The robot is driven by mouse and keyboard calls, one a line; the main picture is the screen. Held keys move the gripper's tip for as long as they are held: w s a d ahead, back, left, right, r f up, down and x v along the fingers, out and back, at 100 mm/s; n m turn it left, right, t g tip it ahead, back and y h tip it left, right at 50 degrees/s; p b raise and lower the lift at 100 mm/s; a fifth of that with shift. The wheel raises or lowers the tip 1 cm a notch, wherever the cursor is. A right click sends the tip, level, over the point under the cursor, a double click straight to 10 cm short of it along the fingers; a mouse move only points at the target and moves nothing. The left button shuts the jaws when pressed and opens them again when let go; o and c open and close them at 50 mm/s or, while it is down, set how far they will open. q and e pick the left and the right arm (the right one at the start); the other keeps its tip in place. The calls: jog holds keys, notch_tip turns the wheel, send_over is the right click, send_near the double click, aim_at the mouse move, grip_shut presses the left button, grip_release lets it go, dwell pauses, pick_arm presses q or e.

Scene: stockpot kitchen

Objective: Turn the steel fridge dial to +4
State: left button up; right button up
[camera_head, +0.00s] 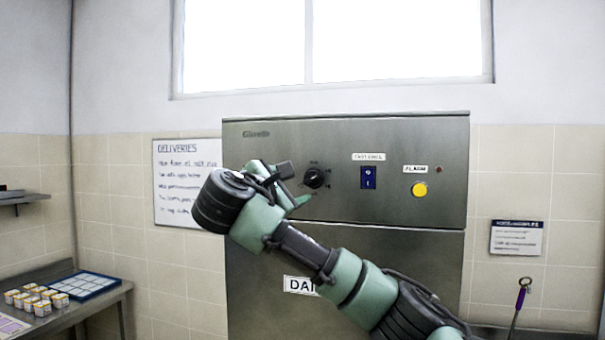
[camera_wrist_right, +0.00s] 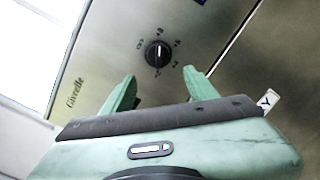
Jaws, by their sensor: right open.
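The steel fridge (camera_head: 420,130) stands against the tiled wall. Its round black dial (camera_head: 315,177) is on the upper panel, left of the blue switch. My right gripper (camera_head: 293,187) is just left of the dial in the head view. In the right wrist view its two green fingers (camera_wrist_right: 158,88) are apart, with the dial beyond the gap between their tips, apparently not touching. My left gripper is not in view.
A blue switch (camera_head: 368,177) and a yellow alarm button (camera_head: 419,189) sit right of the dial. A whiteboard (camera_head: 185,165) hangs left of the fridge. A side table (camera_head: 100,297) at lower left holds several small boxes and a blue tray (camera_head: 84,286).

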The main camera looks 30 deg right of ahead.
aim_at(310, 180)
jog(key=p+x, duration=0.1)
jog(key=x, duration=0.1)
jog(key=p+x, duration=0.1)
jog(key=x, duration=0.1)
jog(key=s+r+p+x, duration=0.1)
jog(key=p+x, duration=0.1)
jog(key=shift+w+d+r, duration=0.1)
jog(key=shift+w+d, duration=0.15)
jog(key=shift+d, duration=0.3)
jog(key=shift+w+d+p, duration=0.35)
jog(key=shift+d, duration=0.2)
jog(key=shift+w+f, duration=0.1)
jog(key=shift+f, duration=0.1)
grip_shut()
